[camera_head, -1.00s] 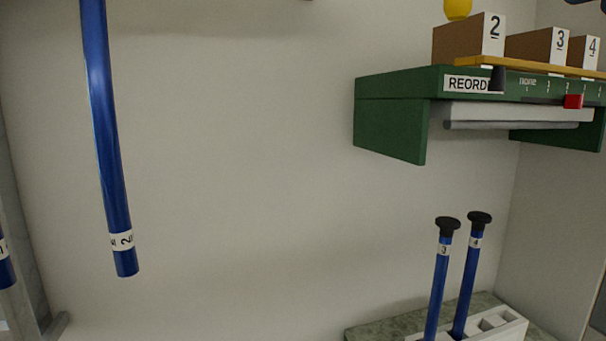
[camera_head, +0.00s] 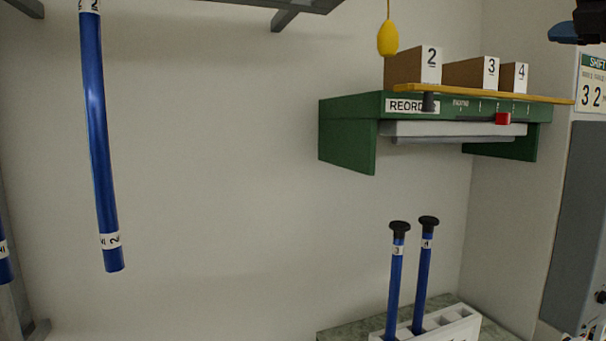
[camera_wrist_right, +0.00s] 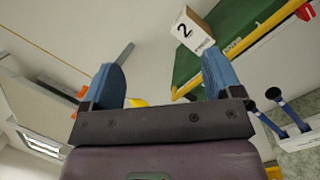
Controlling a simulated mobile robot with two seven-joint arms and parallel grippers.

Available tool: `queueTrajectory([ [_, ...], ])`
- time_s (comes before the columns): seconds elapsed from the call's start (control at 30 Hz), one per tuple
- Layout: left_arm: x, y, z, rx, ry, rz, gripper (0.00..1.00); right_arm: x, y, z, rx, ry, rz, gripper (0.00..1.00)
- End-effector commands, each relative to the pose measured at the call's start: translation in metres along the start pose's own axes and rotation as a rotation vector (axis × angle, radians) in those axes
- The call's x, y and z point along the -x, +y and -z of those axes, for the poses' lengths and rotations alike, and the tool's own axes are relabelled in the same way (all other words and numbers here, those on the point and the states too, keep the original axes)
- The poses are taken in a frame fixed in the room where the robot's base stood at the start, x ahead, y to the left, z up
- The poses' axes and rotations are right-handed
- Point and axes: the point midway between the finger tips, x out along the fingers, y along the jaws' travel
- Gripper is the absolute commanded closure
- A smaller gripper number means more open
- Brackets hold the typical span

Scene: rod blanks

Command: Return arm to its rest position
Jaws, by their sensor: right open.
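My right gripper (camera_wrist_right: 162,80) is open, with its two blue fingers wide apart and nothing between them in the right wrist view. A blue and black part at the top right of the head view (camera_head: 580,28) looks like part of it. My left gripper is in neither view. A long blue rod labelled 2 (camera_head: 98,140) hangs upright at the left. Two blue rods with black caps, labelled 3 (camera_head: 395,285) and 4 (camera_head: 423,280), stand in a white rack (camera_head: 462,330).
A green wall shelf (camera_head: 347,135) marked REORD carries brown boxes numbered 2 (camera_head: 405,70), 3 (camera_head: 465,73) and 4 (camera_head: 512,77). A yellow pendant (camera_head: 388,38) hangs above it. A grey cabinet (camera_head: 575,230) stands at the right. The wall between hanging rod and shelf is clear.

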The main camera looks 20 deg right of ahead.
Motion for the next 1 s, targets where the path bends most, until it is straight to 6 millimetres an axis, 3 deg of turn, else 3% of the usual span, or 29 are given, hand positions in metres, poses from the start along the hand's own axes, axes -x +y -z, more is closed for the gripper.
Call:
queueTrajectory([
  [0.17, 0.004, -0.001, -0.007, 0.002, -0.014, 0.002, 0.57, -0.023, -0.041, 0.009, -0.303, -0.057, -0.015, 0.15],
  [0.37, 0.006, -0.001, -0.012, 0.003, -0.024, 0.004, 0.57, -0.051, -0.120, 0.048, -0.657, -0.089, -0.001, 0.15],
  [0.5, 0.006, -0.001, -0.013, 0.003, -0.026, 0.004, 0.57, -0.065, -0.190, 0.096, -0.901, -0.098, 0.035, 0.15],
  [0.67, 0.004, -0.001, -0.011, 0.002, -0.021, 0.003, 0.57, -0.065, -0.264, 0.163, -1.134, -0.104, 0.093, 0.15],
  [0.8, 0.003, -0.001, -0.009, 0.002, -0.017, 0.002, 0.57, -0.054, -0.321, 0.227, -1.312, -0.110, 0.154, 0.15],
  [1.0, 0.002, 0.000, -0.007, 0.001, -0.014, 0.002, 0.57, -0.020, -0.386, 0.325, -1.533, -0.121, 0.255, 0.15],
])
